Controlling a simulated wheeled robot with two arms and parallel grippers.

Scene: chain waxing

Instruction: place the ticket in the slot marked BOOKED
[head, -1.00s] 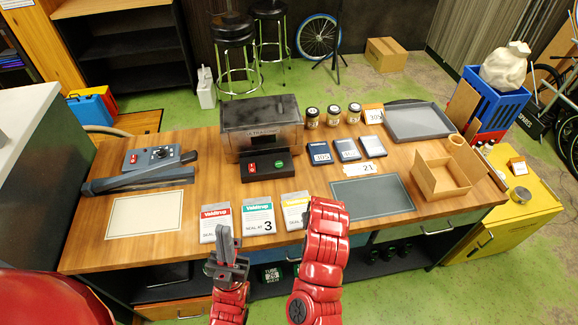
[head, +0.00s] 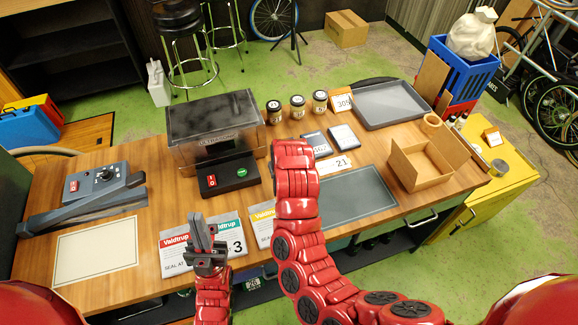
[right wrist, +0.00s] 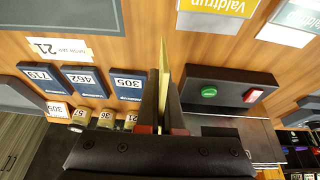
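A thin yellowish card (right wrist: 163,60), which I take for the ticket, shows almost edge-on in the right wrist view. My right gripper (right wrist: 163,92) is shut on it, over the bench. In the head view my red right arm hides this gripper and the card. No BOOKED marking can be read. My left gripper (head: 203,232) is over the front edge by the white-and-red packet (head: 177,252); its finger gap is unclear.
The heat sealer (head: 103,187) and pale mat (head: 97,250) are on the left. Several jars (head: 297,106), an orange 305 sign (head: 341,101), a grey tray (head: 396,104) and an open carton (head: 421,166) stand farther right.

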